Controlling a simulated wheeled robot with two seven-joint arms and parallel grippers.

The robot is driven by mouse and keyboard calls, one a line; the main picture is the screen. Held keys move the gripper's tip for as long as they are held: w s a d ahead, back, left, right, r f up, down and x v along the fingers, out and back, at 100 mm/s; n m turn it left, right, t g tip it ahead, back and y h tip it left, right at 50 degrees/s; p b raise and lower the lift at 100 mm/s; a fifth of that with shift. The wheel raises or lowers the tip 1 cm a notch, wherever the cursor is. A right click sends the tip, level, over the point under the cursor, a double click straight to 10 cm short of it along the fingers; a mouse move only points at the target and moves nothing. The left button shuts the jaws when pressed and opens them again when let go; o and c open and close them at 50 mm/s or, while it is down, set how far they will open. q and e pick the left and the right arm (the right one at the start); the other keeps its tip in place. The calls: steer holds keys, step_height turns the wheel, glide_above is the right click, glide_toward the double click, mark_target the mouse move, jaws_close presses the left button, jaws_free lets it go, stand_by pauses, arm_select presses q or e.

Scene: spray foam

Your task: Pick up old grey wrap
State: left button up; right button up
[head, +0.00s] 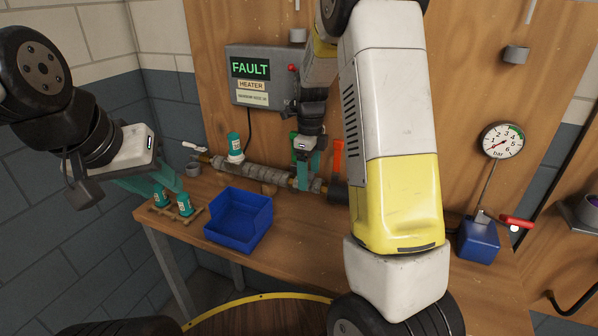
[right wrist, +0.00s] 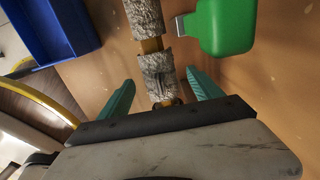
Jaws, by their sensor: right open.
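Rough grey wrap covers a brass-coloured pipe along the back of the bench. One long piece (head: 238,169) lies to the left, and its end shows at the top of the right wrist view (right wrist: 146,18). A shorter grey piece (right wrist: 157,77) lies below it in that view. My right gripper (right wrist: 158,92) is open, with one teal finger on each side of the pipe and the shorter piece between them. Clear gaps show on both sides. My left gripper (head: 168,188) is at the left, over small teal-and-white bottles; its finger gap is unclear.
A blue bin (head: 238,218) stands at the bench front, left of my right arm. A green object (right wrist: 222,28) lies close beside the pipe. A grey heater box (head: 262,78) reads FAULT. A pressure gauge (head: 502,141) rises above a blue block (head: 478,242) at right.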

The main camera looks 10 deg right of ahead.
steer(key=c, duration=1.4)
steer(key=shift+r, duration=0.15)
